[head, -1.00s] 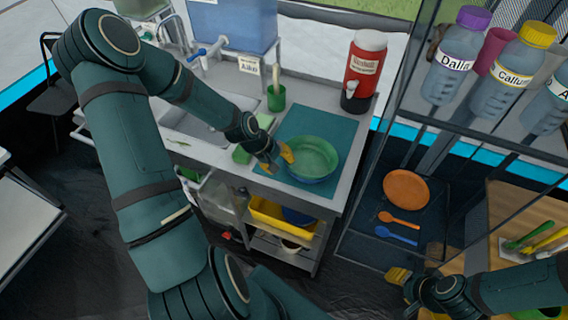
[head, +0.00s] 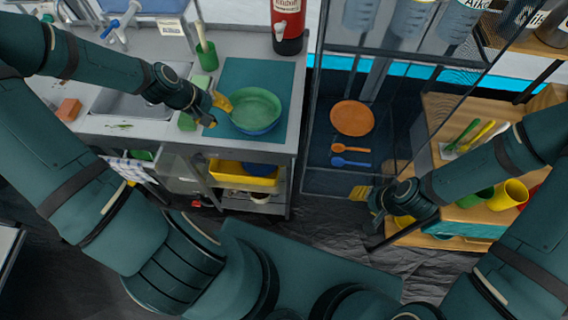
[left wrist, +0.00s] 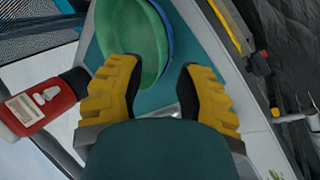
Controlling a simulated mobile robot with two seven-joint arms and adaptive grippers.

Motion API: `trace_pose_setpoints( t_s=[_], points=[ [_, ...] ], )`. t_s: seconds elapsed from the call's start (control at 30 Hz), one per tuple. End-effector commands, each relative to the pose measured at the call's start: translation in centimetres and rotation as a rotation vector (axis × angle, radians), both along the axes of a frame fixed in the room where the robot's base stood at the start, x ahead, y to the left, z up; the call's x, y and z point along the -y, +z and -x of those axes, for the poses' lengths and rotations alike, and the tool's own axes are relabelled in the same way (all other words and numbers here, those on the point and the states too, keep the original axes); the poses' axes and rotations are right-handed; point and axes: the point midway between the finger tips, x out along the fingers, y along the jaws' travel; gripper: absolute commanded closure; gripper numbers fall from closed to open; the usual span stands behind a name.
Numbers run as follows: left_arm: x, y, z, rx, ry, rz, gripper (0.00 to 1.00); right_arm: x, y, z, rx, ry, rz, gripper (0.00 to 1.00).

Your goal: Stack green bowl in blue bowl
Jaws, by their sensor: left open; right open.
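The green bowl (head: 256,105) sits inside the blue bowl (head: 262,130) on a teal mat on the counter. Only part of the blue bowl's rim and side shows below the green one. Both bowls are also in the left wrist view, green (left wrist: 130,35) with an edge of blue (left wrist: 168,42) beside it. My left gripper (head: 215,112) is open at the left side of the bowls. In the left wrist view its fingers (left wrist: 160,70) are apart with nothing held between them; one overlaps the green rim, and contact is unclear. My right gripper (head: 362,198) is open and empty, away from the bowls.
The teal mat (head: 283,80) has bare room behind and right of the bowls. A green cup with a brush (head: 208,57), a sink (head: 130,100) and a red-and-white dispenser (head: 288,25) are nearby. A rack with an orange plate (head: 352,118) stands to the right.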

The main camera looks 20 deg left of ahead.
Motion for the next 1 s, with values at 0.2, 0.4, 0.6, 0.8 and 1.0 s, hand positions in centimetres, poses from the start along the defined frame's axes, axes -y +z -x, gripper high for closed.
trace_pose_setpoints(
  t_s=[0.2,0.4,0.6,0.8,1.0],
  points=[
    [9.1,-3.6,-0.8,0.016,-0.175,0.01,0.66,0.0,0.0,0.0,0.0,0.0,0.0,0.53],
    [16.3,-6.8,0.8,0.014,-0.345,-0.033,0.66,0.0,0.0,0.0,0.0,0.0,0.0,0.53],
    [21.4,-9.4,3.7,0.014,-0.517,-0.12,0.66,0.0,0.0,0.0,0.0,0.0,0.0,0.53],
    [23.2,-10.8,5.6,0.02,-0.623,-0.195,0.66,0.0,0.0,0.0,0.0,0.0,0.0,0.53],
    [23.5,-11.0,6.0,0.024,-0.647,-0.216,0.66,0.0,0.0,0.0,0.0,0.0,0.0,0.53]
  ],
)
